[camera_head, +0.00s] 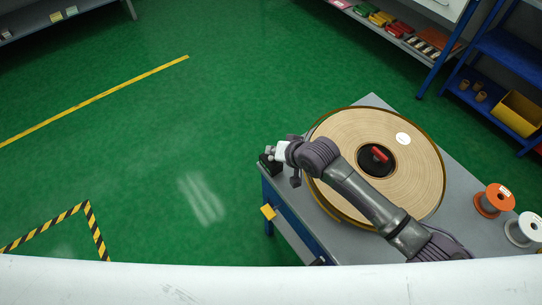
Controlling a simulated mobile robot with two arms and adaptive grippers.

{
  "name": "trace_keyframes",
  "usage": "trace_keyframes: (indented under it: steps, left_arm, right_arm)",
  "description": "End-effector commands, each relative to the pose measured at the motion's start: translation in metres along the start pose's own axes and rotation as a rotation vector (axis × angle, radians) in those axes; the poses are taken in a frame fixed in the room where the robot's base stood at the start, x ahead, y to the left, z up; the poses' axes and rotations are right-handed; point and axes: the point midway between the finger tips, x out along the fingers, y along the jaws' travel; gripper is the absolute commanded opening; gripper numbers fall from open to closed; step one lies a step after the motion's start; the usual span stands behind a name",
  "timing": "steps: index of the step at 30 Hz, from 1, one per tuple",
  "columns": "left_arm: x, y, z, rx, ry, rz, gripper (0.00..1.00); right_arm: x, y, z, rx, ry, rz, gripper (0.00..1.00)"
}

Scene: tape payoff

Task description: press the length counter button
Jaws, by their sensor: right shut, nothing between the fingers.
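My right arm reaches from the lower right across a large tan tape reel (425,185) on the grey table. My right gripper (271,154) is at the table's left corner, small in view, shut and empty. A small black object (266,165) shows right below the gripper at the table edge. It may be the length counter, but I cannot make out a button on it. The gripper and wrist partly cover this spot, and I cannot tell whether the fingers touch it. My left gripper is not in view.
The reel has a black hub with a red handle (379,155). An orange spool (494,201) and a white spool (524,229) stand at the table's right. A yellow piece (268,211) sticks out from the table's front. Blue shelving (505,50) is behind.

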Motion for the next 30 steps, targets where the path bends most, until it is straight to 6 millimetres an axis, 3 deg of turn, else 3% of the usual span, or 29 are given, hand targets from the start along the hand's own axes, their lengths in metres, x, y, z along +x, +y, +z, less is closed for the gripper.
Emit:
trace_keyframes:
  steps: [30]
  left_arm:
    - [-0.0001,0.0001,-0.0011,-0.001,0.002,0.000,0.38]
  right_arm:
    - [0.0066,0.0049,0.0050,0.000,0.000,0.000,0.00]
